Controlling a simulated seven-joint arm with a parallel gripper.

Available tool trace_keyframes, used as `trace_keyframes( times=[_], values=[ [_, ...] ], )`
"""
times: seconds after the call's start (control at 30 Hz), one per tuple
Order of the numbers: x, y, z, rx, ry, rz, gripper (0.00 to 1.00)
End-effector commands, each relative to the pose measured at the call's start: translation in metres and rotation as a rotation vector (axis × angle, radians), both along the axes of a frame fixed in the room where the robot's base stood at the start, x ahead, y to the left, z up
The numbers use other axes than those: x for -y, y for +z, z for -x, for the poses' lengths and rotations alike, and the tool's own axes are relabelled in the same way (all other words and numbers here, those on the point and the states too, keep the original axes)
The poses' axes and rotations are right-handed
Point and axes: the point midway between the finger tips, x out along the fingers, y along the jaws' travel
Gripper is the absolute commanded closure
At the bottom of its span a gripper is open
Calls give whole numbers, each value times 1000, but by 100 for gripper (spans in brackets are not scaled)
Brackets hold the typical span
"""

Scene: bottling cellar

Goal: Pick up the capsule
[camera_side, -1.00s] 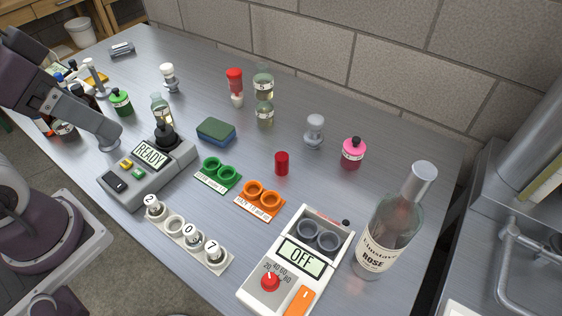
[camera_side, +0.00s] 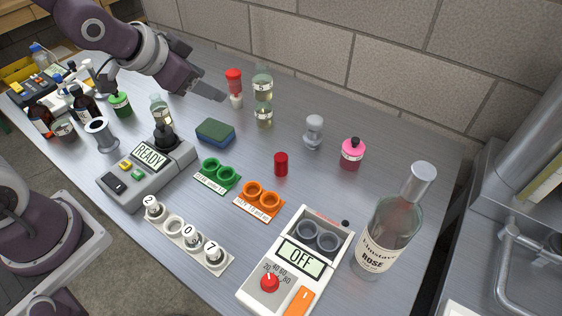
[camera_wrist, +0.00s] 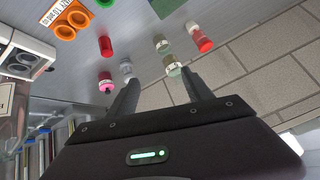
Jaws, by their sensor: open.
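The capsule is most likely the small plain red cylinder (camera_side: 281,164), standing upright on the steel table behind the orange two-cup holder. It also shows in the wrist view (camera_wrist: 105,46), up and left of my fingers. My gripper (camera_side: 218,92) is above the back left of the table, left of the red-topped shaker, well apart from the capsule. In the wrist view my two fingers (camera_wrist: 160,92) are spread with nothing held between them.
Near the capsule are the orange holder (camera_side: 259,200), green holder (camera_side: 218,173), sponge (camera_side: 215,132), glass stopper (camera_side: 313,132) and pink bottle (camera_side: 352,154). The red-topped shaker (camera_side: 234,82) and stacked jars (camera_side: 263,100) stand behind. A tall rosé bottle (camera_side: 393,225) stands at right.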

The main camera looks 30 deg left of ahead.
Motion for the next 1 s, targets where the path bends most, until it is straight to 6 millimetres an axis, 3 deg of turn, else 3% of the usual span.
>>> trace_keyframes(
  times=[0.03, 0.17, 0.3, 0.4, 0.63, 1.0],
  values=[
    [6, -30, -18, 8, -54, 0, 41],
    [32, -96, -50, 102, -203, 53, 41],
    [64, -157, -47, 209, -308, 180, 41],
    [77, -182, -34, 277, -329, 273, 41],
    [87, -197, -19, 356, -319, 368, 41],
    [122, -217, -64, 361, -320, 369, 41]
  ],
)
